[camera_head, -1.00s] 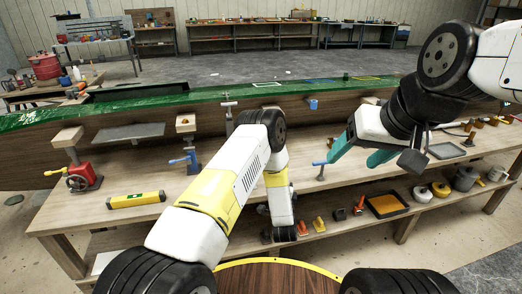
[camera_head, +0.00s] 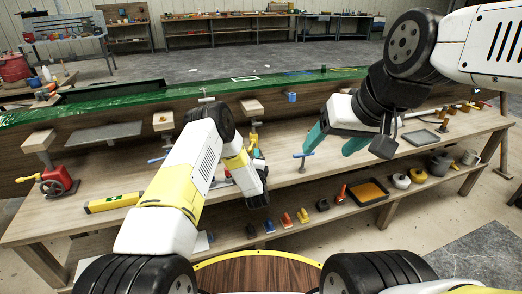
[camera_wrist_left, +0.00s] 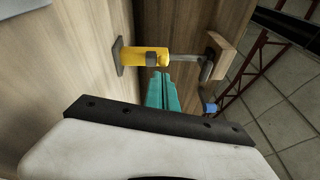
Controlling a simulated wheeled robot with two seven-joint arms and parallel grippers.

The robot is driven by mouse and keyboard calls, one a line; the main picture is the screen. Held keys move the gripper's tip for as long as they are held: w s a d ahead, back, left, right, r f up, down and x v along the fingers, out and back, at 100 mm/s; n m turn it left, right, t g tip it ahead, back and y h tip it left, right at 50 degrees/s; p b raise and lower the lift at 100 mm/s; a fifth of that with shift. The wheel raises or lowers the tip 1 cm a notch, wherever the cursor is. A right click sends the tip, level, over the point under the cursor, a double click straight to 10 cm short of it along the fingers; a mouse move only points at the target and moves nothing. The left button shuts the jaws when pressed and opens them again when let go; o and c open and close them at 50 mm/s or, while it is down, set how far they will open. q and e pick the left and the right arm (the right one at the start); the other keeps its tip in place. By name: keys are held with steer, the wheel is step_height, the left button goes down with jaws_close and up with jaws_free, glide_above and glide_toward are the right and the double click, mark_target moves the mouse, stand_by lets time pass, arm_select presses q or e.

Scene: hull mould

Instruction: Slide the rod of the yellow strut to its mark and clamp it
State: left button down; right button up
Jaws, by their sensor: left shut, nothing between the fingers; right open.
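The yellow strut (camera_wrist_left: 141,57) shows in the left wrist view, with a grey rod (camera_wrist_left: 185,57) running right to a wooden pad (camera_wrist_left: 222,56). In the head view the strut (camera_head: 253,133) is partly hidden behind my left arm. My left gripper (camera_wrist_left: 162,76) is shut and empty, its teal fingertips just beside the strut near the collar; I cannot tell whether they touch. It also shows small in the head view (camera_head: 257,153). My right gripper (camera_head: 328,151) is open and empty, above the bench near a blue T-handle (camera_head: 303,157).
A red vise (camera_head: 60,183) and a yellow level (camera_head: 113,202) lie on the bench's left side. The green-edged hull mould (camera_head: 130,97) runs behind. A blue cup-like part (camera_wrist_left: 210,107) is right of my left fingers.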

arm_select(q)
steer(key=shift+a, duration=0.2)
steer(key=h, duration=0.1)
steer(key=a+m+h, duration=0.1)
steer(key=shift+a+r+m+h, duration=0.1)
steer(key=shift+a+m+h, duration=0.2)
steer(key=shift+w+a, duration=0.25)
steer(key=shift+a, duration=0.9)
